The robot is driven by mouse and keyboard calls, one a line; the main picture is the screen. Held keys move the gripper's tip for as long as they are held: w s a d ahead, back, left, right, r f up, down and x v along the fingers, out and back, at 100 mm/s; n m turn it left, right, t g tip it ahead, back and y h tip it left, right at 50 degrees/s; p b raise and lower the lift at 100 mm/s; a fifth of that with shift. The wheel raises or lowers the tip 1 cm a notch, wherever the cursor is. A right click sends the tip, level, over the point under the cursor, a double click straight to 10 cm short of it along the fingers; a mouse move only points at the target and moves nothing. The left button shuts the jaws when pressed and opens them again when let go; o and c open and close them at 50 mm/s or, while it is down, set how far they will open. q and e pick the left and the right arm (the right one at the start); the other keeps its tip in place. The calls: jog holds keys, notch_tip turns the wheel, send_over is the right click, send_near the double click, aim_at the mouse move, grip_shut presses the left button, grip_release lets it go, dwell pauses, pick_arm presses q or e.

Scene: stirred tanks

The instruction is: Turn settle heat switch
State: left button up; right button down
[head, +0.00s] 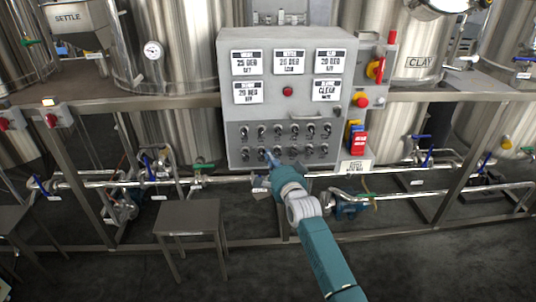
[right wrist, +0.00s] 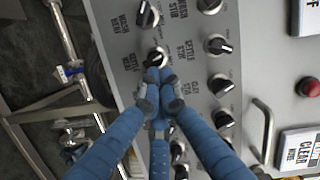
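The control panel (head: 235,110) carries two rows of dark rotary switches low on its face. My right gripper (head: 270,155) is at the lower row, left of its middle. In the right wrist view my right gripper (right wrist: 158,80) has its blue-grey fingers drawn together, tips at the edge of a dark switch (right wrist: 155,57). The fingers hide part of that switch and what lies behind them, so I cannot tell whether they grip it. Small labels stand beside the switches; I cannot read for sure which one says settle heat. My left gripper is not in view.
A red button (head: 287,91) and several display plates sit above the switches. A bar handle (right wrist: 265,130) sticks out from the panel. The SETTLE tank (head: 68,18) is at the upper left, the CLAY tank (head: 420,62) at right. A metal stool (head: 188,219) stands in front.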

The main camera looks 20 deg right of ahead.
jog(key=shift+a+f+m+t+b, duration=0.1)
jog(key=shift+f+m+t+b, duration=0.35)
jog(key=shift+m, duration=0.65)
jog(key=shift+f, duration=0.4)
